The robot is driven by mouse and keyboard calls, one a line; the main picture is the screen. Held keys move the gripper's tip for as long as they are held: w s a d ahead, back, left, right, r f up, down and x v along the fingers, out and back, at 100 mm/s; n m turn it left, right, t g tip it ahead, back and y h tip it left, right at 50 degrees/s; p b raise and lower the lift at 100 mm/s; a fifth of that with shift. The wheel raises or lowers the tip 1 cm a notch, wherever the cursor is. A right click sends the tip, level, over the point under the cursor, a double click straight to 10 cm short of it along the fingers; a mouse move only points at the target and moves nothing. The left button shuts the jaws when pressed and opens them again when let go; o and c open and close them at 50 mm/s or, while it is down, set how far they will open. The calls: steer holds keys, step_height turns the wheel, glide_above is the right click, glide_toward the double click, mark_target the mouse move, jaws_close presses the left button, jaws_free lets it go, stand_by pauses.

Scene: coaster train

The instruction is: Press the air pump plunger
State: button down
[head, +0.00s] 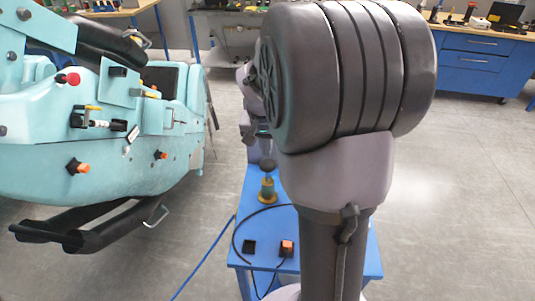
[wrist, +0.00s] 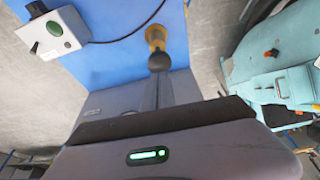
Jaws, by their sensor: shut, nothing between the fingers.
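The air pump (head: 267,190) stands upright on a small blue table, with a yellowish body and a dark round plunger knob (head: 267,165) on top. In the wrist view the pump (wrist: 155,38) is at top centre, its dark knob (wrist: 159,62) facing the camera. My gripper (wrist: 158,78) is shut and empty, its fingers pointing at the knob; they look close to it, but I cannot tell whether they touch. In the head view my arm hides much of the gripper, which is just above the pump.
A grey box with a green button (wrist: 55,30) shows in the wrist view. The teal coaster car (head: 100,160) stands at left. Workbenches (head: 485,65) stand behind.

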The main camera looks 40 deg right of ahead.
steer(key=v, duration=0.3)
steer(key=shift+r+p, duration=0.1)
steer(key=shift+p, duration=0.2)
stand_by(0.6)
